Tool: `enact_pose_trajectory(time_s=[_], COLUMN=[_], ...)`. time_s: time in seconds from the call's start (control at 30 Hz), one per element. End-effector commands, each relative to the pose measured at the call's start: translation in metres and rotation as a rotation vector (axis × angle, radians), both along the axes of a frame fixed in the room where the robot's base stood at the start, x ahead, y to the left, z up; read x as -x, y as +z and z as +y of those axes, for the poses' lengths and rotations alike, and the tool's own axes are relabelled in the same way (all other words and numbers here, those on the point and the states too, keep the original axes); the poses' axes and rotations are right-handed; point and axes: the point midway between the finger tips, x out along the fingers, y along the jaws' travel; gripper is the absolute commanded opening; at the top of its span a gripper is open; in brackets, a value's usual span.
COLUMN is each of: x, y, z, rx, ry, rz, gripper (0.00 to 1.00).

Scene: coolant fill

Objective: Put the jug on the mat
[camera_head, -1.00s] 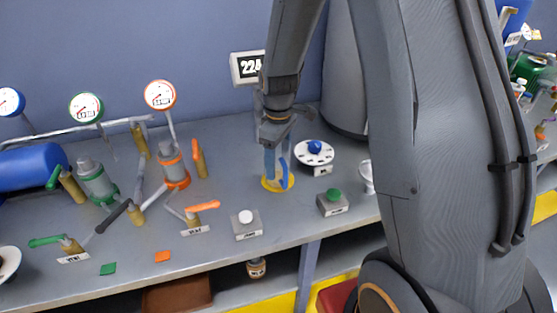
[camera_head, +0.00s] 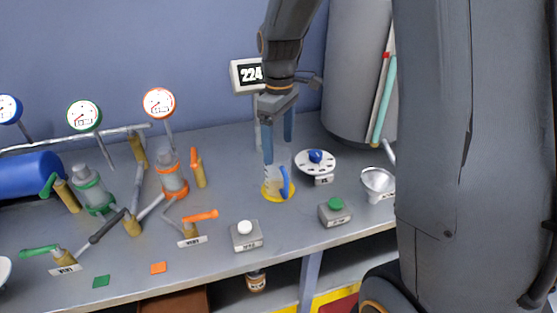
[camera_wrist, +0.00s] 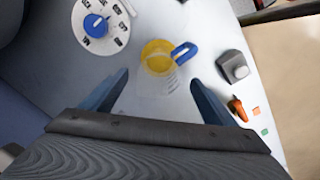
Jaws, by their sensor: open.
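The jug (camera_head: 272,178) is clear with a blue handle and stands upright on the bench. A yellow round mat (camera_head: 266,196) shows under it in the head view. In the wrist view the jug (camera_wrist: 158,62) has its blue handle pointing right, with yellow seen through or around its base. My gripper (camera_head: 278,150) is open, with its two blue fingers apart and pointing down, above and just behind the jug. In the wrist view the gripper (camera_wrist: 158,82) has nothing between its fingers, and the jug lies beyond the fingertips.
A white dial with a blue knob (camera_head: 316,158) is right of the jug. A green-button box (camera_head: 335,210), a white-button box (camera_head: 245,235) and a funnel (camera_head: 377,182) stand nearby. Valves and gauges (camera_head: 159,103) fill the left. A large grey tank (camera_head: 358,75) stands behind.

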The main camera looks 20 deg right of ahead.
Motion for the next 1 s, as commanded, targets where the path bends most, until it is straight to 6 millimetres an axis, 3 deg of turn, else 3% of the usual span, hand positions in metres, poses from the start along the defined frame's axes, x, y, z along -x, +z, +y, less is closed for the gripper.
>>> enact_pose_trajectory(time_s=[0.13,0.3,0.47,0.7,0.83,1.0], x=[-0.001,0.008,0.055,0.143,0.167,0.172], y=[0.019,0.024,0.003,-0.035,-0.044,-0.047], z=[0.0,0.0,0.001,0.002,0.003,0.003], rx=[0.0,0.0,-0.001,-0.019,-0.027,-0.029], ry=[0.0,-0.035,-0.248,-0.646,-0.757,-0.784], rz=[-0.003,-0.003,-0.021,-0.061,-0.072,-0.075], gripper=[0.8,0.8,0.8,0.8,0.8,0.8])
